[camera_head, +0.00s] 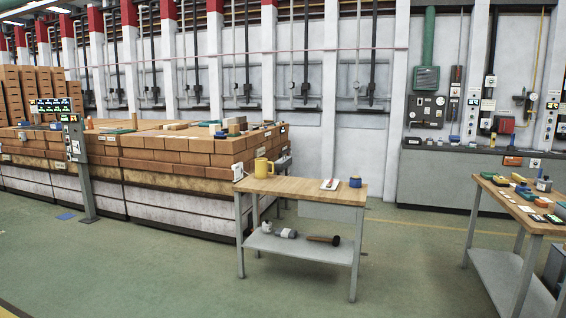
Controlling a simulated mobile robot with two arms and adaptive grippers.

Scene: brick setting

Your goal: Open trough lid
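I cannot make out a trough or its lid for certain in the head view. A long low structure with a pale panelled base (180,205) and stacked brown bricks (185,150) on top runs along the left; whether any part of it is a trough lid I cannot tell. Neither of my grippers shows in this view.
A control post (77,150) stands left. Another cluttered bench (505,196) is right. Green floor (170,270) in front is clear.

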